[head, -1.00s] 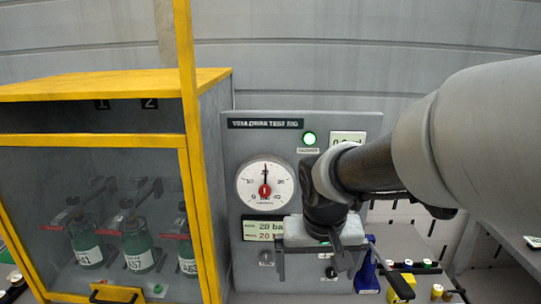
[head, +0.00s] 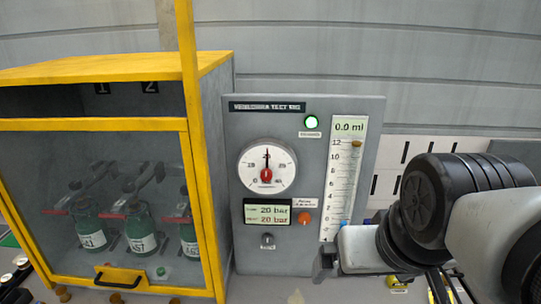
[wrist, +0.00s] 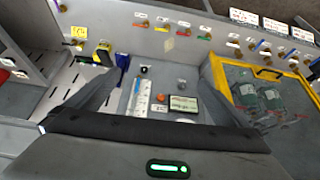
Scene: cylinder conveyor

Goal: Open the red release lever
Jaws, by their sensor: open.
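Behind the clear door of the yellow-framed cabinet (head: 190,100) stand several green cylinders (head: 140,228) with grey clamps above them. Thin red bars (head: 112,216) cross near the cylinder tops. I cannot tell whether one of these is the red release lever; no other clear red lever shows. My gripper (wrist: 150,80) is open with nothing between its fingers, over the test rig area in the wrist view. In the head view its pale hand is low at the right, in front of the panel's lower right corner and apart from the cabinet. Its fingertips are partly hidden there.
The grey test rig panel (head: 245,130) carries a dial gauge (head: 267,168), a green lamp (head: 311,122), an orange knob (head: 304,218) and a graduated tube (head: 345,185). The cabinet door, with its black handle (head: 118,278), looks closed. A blue object (wrist: 122,62) is near my fingers.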

